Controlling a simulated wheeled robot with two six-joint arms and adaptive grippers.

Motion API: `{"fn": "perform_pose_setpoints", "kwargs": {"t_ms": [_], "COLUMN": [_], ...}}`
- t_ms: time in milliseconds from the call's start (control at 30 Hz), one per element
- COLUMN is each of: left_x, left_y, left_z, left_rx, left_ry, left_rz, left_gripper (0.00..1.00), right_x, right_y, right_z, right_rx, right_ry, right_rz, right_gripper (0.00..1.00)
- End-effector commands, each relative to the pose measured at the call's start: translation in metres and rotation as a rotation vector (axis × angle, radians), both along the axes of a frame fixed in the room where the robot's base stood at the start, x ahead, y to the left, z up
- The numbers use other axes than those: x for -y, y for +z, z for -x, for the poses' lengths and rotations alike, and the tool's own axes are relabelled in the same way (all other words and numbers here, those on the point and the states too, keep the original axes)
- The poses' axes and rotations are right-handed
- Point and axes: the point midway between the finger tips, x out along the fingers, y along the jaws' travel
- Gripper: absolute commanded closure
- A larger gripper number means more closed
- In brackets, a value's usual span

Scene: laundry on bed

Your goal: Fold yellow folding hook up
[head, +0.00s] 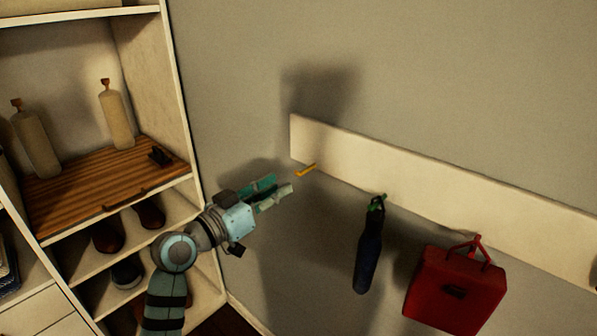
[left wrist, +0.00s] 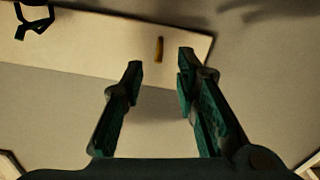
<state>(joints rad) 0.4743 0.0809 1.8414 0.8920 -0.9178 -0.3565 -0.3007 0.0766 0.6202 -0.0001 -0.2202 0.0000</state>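The yellow folding hook (head: 306,170) sticks out from the lower left part of a cream wall board (head: 430,187). In the left wrist view the yellow hook (left wrist: 159,49) shows as a short upright bar on the board (left wrist: 90,33), just beyond and between the fingertips. My left gripper (head: 284,186) is just left of the hook in the head view, with a small gap. In the left wrist view my left gripper (left wrist: 158,62) is open and empty. My right gripper is in neither view.
A dark blue umbrella (head: 369,250) hangs from a green hook (head: 377,203) on the board. A red bag (head: 456,290) hangs farther right. A shelf unit (head: 177,85) with bottles and shoes stands at left. The wall above the board is clear.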

Motion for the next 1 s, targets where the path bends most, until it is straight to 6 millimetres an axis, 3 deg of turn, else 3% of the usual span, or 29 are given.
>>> {"fn": "perform_pose_setpoints", "kwargs": {"t_ms": [100,333,667,867,1000], "left_x": [0.020,0.042,0.047,0.047,0.046], "left_y": [0.002,0.000,-0.001,-0.001,-0.001], "left_z": [-0.027,-0.060,-0.066,-0.066,-0.066], "left_rx": [-0.002,-0.002,-0.001,-0.001,-0.002], "left_ry": [0.000,0.003,0.004,0.004,0.005], "left_rz": [0.004,0.001,-0.001,-0.001,-0.001], "left_gripper": [0.72,0.72,0.72,0.99,1.00], "right_x": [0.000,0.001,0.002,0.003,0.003], "right_y": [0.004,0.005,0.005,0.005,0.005], "right_z": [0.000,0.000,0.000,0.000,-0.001], "right_rx": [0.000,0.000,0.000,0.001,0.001], "right_ry": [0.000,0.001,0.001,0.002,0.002], "right_rz": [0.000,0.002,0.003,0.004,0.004], "right_gripper": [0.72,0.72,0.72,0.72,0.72]}}
